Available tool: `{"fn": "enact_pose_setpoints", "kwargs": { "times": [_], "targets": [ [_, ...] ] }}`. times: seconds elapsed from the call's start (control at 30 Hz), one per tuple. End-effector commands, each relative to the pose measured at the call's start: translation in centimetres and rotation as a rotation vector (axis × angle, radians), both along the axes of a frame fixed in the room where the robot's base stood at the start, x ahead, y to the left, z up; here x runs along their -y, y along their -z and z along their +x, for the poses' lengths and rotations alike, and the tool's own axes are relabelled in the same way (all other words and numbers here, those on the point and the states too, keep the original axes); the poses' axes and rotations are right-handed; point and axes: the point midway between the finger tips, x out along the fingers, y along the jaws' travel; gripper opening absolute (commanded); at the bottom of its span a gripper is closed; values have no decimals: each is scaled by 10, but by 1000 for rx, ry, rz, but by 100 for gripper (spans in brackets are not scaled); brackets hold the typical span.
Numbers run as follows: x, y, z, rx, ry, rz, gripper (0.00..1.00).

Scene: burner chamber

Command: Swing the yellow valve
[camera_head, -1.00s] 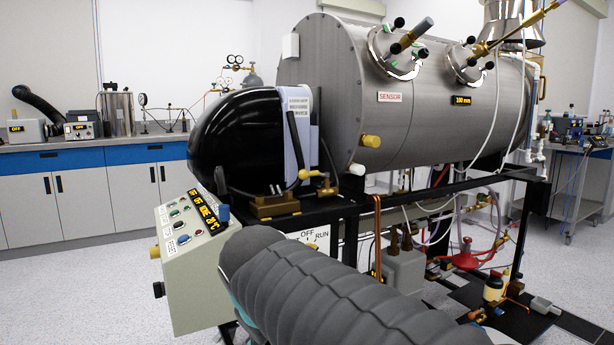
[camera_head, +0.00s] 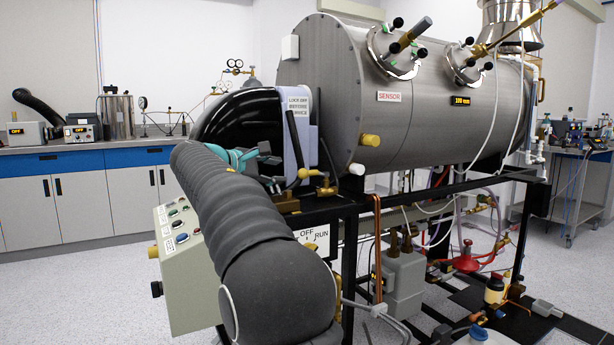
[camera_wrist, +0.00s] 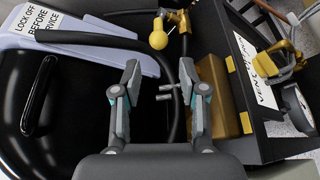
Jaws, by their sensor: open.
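The yellow valve (camera_head: 326,187) sits at the front end of the chamber's frame, beside the black burner housing. Its short arm ends in a round yellow knob (camera_head: 304,173) pointing left. In the wrist view the yellow knob (camera_wrist: 158,40) shows beyond my fingertips, with the valve's brass body (camera_wrist: 178,17) behind it near the top edge. My gripper (camera_wrist: 160,78) is open and empty, its two fingers apart and short of the knob. In the head view my gripper (camera_head: 262,159) is in front of the black housing, left of the valve, partly hidden by my arm.
The black housing (camera_head: 225,120) and a lock-off label plate (camera_head: 299,108) stand close by. The control box (camera_head: 185,265) is below my arm.

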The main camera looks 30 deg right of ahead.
Motion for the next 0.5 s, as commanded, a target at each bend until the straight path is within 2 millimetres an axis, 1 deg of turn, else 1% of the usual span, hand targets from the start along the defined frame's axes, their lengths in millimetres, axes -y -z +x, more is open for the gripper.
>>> {"fn": "enact_pose_setpoints", "kwargs": {
  "times": [0.17,0.27,0.5],
  "targets": [
    [14,1,5,-4,7,-11,42],
    [29,5,9,-4,7,-10,42],
    [71,15,20,-3,6,-8,42]
  ]
}}
